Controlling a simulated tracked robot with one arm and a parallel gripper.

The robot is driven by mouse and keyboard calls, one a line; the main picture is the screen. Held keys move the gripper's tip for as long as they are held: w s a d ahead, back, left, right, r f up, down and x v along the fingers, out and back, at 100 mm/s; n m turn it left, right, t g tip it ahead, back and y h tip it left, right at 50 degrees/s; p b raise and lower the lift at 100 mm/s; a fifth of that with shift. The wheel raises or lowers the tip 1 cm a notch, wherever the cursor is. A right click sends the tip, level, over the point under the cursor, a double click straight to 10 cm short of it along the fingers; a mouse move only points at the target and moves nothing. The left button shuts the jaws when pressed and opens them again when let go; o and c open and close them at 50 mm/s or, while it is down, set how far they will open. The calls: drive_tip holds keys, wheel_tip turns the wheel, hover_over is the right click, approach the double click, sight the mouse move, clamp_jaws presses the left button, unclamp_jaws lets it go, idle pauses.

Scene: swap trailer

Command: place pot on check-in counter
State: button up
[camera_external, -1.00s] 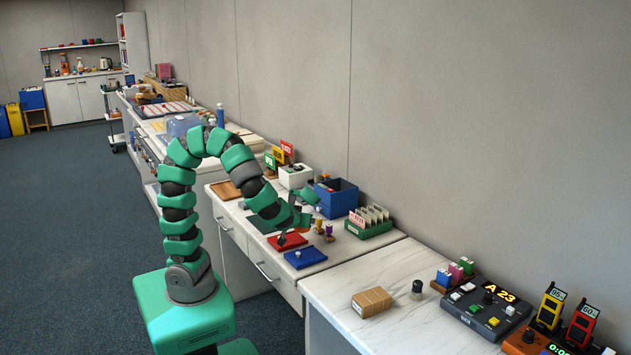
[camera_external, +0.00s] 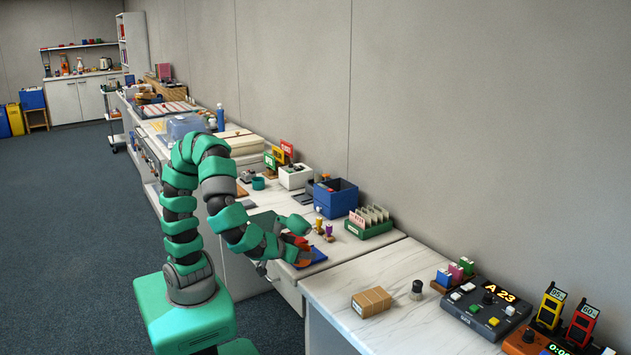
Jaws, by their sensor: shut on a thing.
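My gripper (camera_external: 296,241) is low over the front of the white counter (camera_external: 319,236), by the red and blue trays. It is shut on a small orange-red thing (camera_external: 303,261), mostly hidden by the fingers. I cannot make out its shape or say whether it is the pot. The blue tray (camera_external: 318,255) lies under or just behind the gripper. A small teal pot-like cup (camera_external: 258,183) stands farther back on the same counter. I cannot tell which counter is the check-in counter.
A blue bin (camera_external: 336,197), a green card box (camera_external: 370,223) and small purple and yellow pieces (camera_external: 323,228) stand behind the gripper. The nearer counter (camera_external: 355,277) holds a cardboard box (camera_external: 372,302), a dark knob (camera_external: 417,290) and a number console (camera_external: 487,307), with bare room between.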

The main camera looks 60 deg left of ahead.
drive_tip(key=shift+s+d, duration=0.25)
drive_tip(key=shift+s, duration=0.05)
drive_tip(key=shift+w, duration=0.1)
drive_tip(key=shift+w+d+r+p, duration=0.15)
drive_tip(key=shift+w+d+p, duration=0.35)
drive_tip(key=shift+p, duration=0.65)
drive_tip(key=w+d+p, duration=0.1)
drive_tip(key=p, duration=0.1)
drive_tip(key=w+d+p, duration=0.1)
drive_tip(key=w+p, duration=0.1)
drive_tip(key=p, duration=0.1)
drive_tip(key=shift+w+d+f, duration=0.15)
drive_tip(key=shift+f, duration=0.2)
drive_tip(key=w+d, duration=0.2)
drive_tip(key=w+d+b, duration=0.1)
drive_tip(key=w+d, duration=0.1)
drive_tip(key=w, duration=0.1)
drive_tip(key=w+d+f+b, duration=0.1)
drive_tip(key=w+d, duration=0.1)
drive_tip(key=w, duration=0.1)
drive_tip(key=shift+w+d+f, duration=0.1)
drive_tip(key=shift+w+d, duration=0.1)
drive_tip(key=shift+f+b, duration=1.1)
drive_tip(key=shift+f, duration=0.7)
